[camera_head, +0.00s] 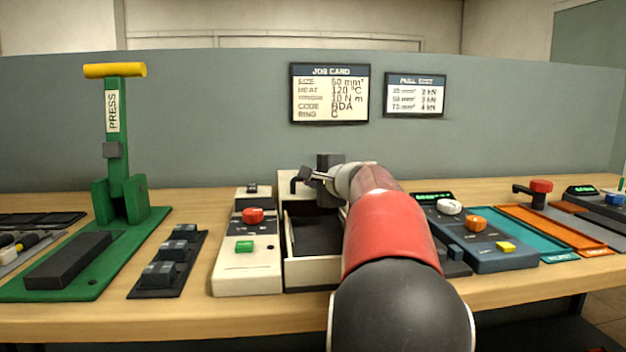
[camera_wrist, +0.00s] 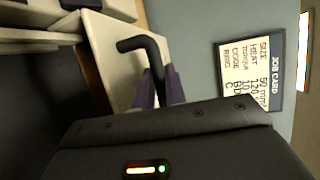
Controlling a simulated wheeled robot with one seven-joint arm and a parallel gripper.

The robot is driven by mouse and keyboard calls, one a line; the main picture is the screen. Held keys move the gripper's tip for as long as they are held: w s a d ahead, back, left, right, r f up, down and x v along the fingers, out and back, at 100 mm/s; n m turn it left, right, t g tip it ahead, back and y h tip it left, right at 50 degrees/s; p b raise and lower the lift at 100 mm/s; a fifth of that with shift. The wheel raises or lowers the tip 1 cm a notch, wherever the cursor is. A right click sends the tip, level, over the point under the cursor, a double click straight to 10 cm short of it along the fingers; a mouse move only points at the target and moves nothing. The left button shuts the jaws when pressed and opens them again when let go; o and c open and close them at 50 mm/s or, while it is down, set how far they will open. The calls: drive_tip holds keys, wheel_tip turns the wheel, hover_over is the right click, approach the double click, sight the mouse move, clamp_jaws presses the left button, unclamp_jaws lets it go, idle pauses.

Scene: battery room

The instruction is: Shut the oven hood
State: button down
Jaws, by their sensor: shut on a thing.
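The oven (camera_head: 310,274) is a cream open-topped box with a dark inside, on the bench in the middle of the head view. Its hood (camera_head: 292,208) stands raised at the back, partly hidden by my arm; its cream panel also shows in the wrist view (camera_wrist: 108,62). A black bent handle (camera_wrist: 140,43) sticks out from the hood. My gripper (camera_head: 308,175) is at the handle, above the back of the oven. In the wrist view its jaws (camera_wrist: 163,92) are shut on the handle, with the bent end showing beyond them.
A cream control unit (camera_head: 232,275) with a red knob and green button stands close left of the oven. A blue control unit (camera_head: 495,250) is to the right, past my arm. A green press (camera_head: 125,190) stands far left. A grey partition (camera_head: 220,120) rises behind.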

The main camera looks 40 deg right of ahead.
drive_tip(key=shift+s+a+f+b, duration=0.1)
drive_tip(key=shift+s+a+b, duration=0.15)
drive_tip(key=shift+s+b, duration=0.15)
drive_tip(key=s+a+b, duration=0.2)
drive_tip(key=s, duration=0.2)
drive_tip(key=s+a+b, duration=0.2)
drive_tip(key=s+a, duration=0.1)
drive_tip(key=s, duration=0.2)
drive_tip(key=s+a+b, duration=0.2)
drive_tip(key=s+a, duration=0.1)
drive_tip(key=s, duration=0.1)
drive_tip(key=shift+s+a, duration=0.2)
drive_tip(key=shift+s, duration=0.1)
drive_tip(key=c, duration=1.7)
unclamp_jaws()
drive_tip(key=shift+c, duration=0.2)
drive_tip(key=v, duration=0.8)
drive_tip(key=shift+w+d, duration=0.1)
